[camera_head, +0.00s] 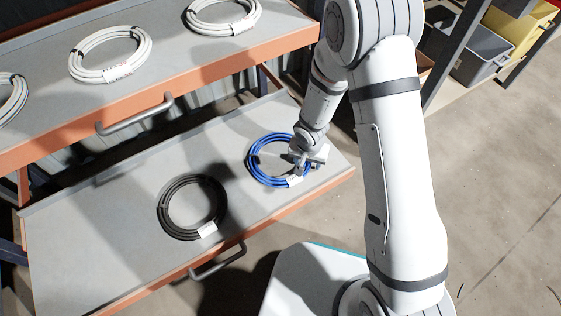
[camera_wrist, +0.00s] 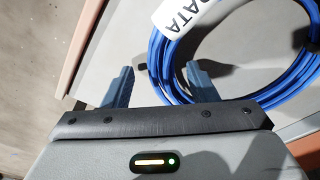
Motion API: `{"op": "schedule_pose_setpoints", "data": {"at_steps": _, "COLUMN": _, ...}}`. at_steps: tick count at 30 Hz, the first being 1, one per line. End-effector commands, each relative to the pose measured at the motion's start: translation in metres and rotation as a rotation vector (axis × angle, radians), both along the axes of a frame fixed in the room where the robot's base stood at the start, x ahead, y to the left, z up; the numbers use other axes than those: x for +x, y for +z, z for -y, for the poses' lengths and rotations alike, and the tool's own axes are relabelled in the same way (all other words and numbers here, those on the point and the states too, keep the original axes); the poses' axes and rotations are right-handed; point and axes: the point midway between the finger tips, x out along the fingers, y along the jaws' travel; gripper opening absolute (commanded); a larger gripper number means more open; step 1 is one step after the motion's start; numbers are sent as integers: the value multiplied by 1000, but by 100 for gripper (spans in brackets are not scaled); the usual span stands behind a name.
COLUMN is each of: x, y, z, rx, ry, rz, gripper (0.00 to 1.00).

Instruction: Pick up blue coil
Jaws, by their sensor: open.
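The blue coil (camera_head: 254,172) lies flat at the right part of the pulled-out lower drawer, with a white label on its near right side. My gripper (camera_head: 303,168) is over the coil's right side and hides part of it. In the wrist view, the blue coil (camera_wrist: 156,72) fills the upper right, and its white label reads "DATA". My open gripper (camera_wrist: 160,84) shows two blue-grey fingers. One finger is outside the ring and the other appears inside it, with the strands passing between them. I cannot tell how far down the fingertips reach.
A black coil (camera_head: 163,212) lies left of the blue one on the same drawer (camera_head: 90,250). White coils (camera_head: 76,66) lie on the upper drawer (camera_head: 165,62), which overhangs the back. Drawer handles (camera_head: 217,262) stick out in front. Grey and yellow bins (camera_head: 474,55) stand at upper right.

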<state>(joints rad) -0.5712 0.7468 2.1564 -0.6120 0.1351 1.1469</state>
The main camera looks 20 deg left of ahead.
Motion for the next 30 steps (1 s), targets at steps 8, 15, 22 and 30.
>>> {"op": "schedule_pose_setpoints", "data": {"at_steps": 8, "x": 1, "y": -3, "z": 0, "rx": 1, "ry": 1, "rz": 1, "gripper": 53}}
{"op": "schedule_pose_setpoints", "data": {"at_steps": 15, "x": 1, "y": -3, "z": -1, "rx": 1, "ry": 1, "rz": 1, "gripper": 34}}
{"op": "schedule_pose_setpoints", "data": {"at_steps": 22, "x": 1, "y": -3, "z": -1, "rx": 1, "ry": 2, "rz": 1, "gripper": 15}}
{"op": "schedule_pose_setpoints", "data": {"at_steps": 30, "x": 1, "y": -3, "z": -1, "rx": 1, "ry": 2, "rz": 1, "gripper": 0}}
